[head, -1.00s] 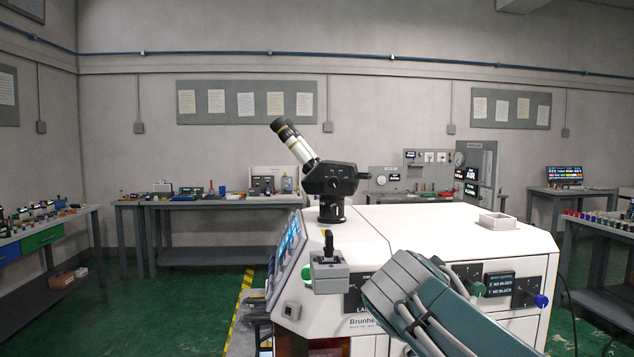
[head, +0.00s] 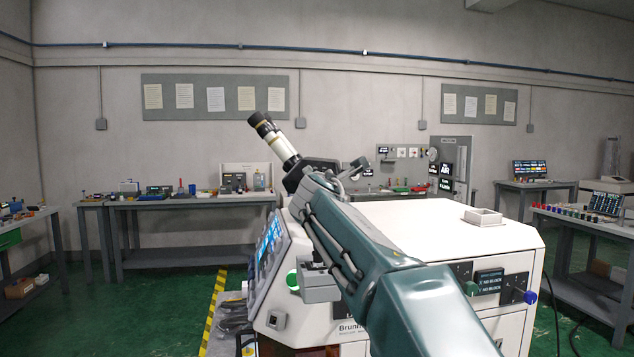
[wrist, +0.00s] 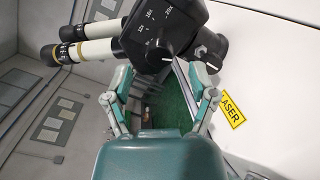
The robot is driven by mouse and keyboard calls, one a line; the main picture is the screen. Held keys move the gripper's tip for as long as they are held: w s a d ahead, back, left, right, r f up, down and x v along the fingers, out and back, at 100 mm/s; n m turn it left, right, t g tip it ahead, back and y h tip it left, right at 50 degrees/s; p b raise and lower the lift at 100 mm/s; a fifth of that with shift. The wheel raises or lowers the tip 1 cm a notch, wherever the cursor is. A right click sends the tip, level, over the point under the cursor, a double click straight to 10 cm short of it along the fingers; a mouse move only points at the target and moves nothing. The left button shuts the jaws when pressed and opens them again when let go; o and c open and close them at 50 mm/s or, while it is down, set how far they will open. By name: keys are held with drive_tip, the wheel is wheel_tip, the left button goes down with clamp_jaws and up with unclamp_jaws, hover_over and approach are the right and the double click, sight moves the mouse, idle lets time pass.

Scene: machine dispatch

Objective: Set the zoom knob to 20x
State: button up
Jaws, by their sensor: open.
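The microscope shows in the head view with its white-and-black eyepiece (head: 274,138) tilted up to the left; its dark body is partly hidden behind my arm. In the wrist view, the black microscope body (wrist: 143,42) carries white scale marks.
The white machine housing (head: 420,222) fills the space under my arm. A grey joystick box (head: 318,288), a green button (head: 292,279) and a square tray (head: 483,216) are on it. A yellow laser label (wrist: 231,110) shows on the housing. Benches stand behind.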

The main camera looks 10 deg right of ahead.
drive_tip(key=shift+w+d, duration=0.25)
drive_tip(key=shift+w, duration=0.7)
drive_tip(key=shift+w+d, duration=0.2)
drive_tip(key=shift+w, duration=0.7)
drive_tip(key=shift+c, duration=0.3)
clamp_jaws()
